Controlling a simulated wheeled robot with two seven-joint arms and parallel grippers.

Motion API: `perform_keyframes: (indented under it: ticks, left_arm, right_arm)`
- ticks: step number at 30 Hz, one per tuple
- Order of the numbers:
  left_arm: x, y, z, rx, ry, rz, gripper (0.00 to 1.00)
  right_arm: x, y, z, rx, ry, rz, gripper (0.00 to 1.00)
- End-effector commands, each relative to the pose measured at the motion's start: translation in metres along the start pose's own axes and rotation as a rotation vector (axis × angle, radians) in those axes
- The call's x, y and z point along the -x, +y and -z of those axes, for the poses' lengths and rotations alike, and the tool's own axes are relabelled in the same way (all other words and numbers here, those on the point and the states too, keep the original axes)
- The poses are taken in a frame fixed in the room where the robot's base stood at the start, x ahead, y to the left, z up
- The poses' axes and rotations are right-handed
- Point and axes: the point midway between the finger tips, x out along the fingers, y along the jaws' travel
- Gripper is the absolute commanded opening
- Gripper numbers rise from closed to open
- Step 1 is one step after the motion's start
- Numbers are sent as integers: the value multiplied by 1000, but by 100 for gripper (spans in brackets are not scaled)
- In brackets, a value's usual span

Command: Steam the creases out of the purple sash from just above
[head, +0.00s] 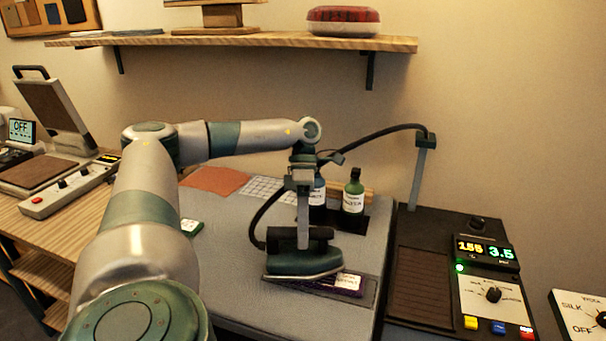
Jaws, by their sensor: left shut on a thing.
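My left gripper (303,228) is shut on the dark handle of a green steam iron (300,263) over the grey pressing board (235,300). The iron sits low over a dark purple strip, which looks like the purple sash (340,291). Most of the sash is hidden under the iron; its right part shows, with a white label (348,281) beside the iron's tip. I cannot tell whether the soleplate touches the cloth or hovers just above it. My right gripper is not in view.
A hose runs from the iron to a post (420,170). The dark steam station (420,300) at right reads 155 and 3.5, with a green light. Bottles (353,192) stand behind the iron. A heat press (60,150) stands at left; a shelf (240,40) hangs above.

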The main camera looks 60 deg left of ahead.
Motion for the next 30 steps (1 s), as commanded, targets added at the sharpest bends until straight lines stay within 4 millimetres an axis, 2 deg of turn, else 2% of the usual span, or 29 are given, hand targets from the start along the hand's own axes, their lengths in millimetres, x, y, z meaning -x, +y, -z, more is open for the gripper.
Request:
perform_keyframes:
  ticks: [2,6,30]
  left_arm:
    - [1,-1,-1,-2,-2,0,0]
    - [1,-1,-1,-2,-2,0,0]
    - [1,-1,-1,-2,-2,0,0]
  right_arm:
    - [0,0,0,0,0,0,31]
    - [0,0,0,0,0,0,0]
    - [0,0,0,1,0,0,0]
